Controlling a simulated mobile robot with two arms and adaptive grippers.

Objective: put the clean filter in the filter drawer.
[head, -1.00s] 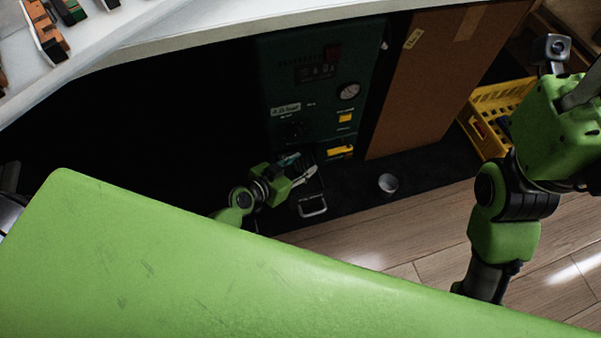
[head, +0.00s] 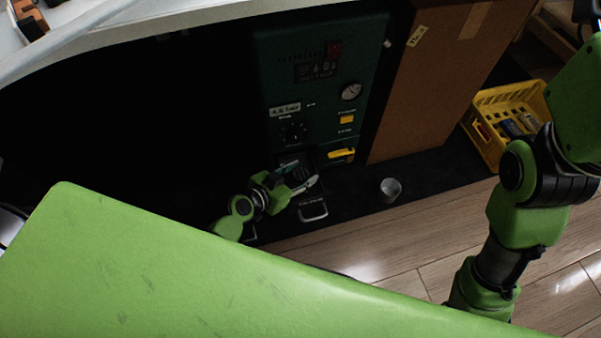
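A pulled-out drawer with a pale handle (head: 313,213) is low on the dark green machine (head: 318,75); I take it for the filter drawer. My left gripper (head: 301,178) is over the drawer, behind its handle, with its fingers apart. A small dark ridged patch (head: 300,172) shows between or just beyond the fingers. I cannot tell whether it is the clean filter or part of the drawer, nor whether the fingers grip it. My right arm is at the right edge; its gripper is out of frame.
A grey metal cup (head: 390,189) stands on the black mat (head: 428,168) right of the drawer. A pale worktop (head: 130,22) overhangs at top left. Wooden floor lies in front.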

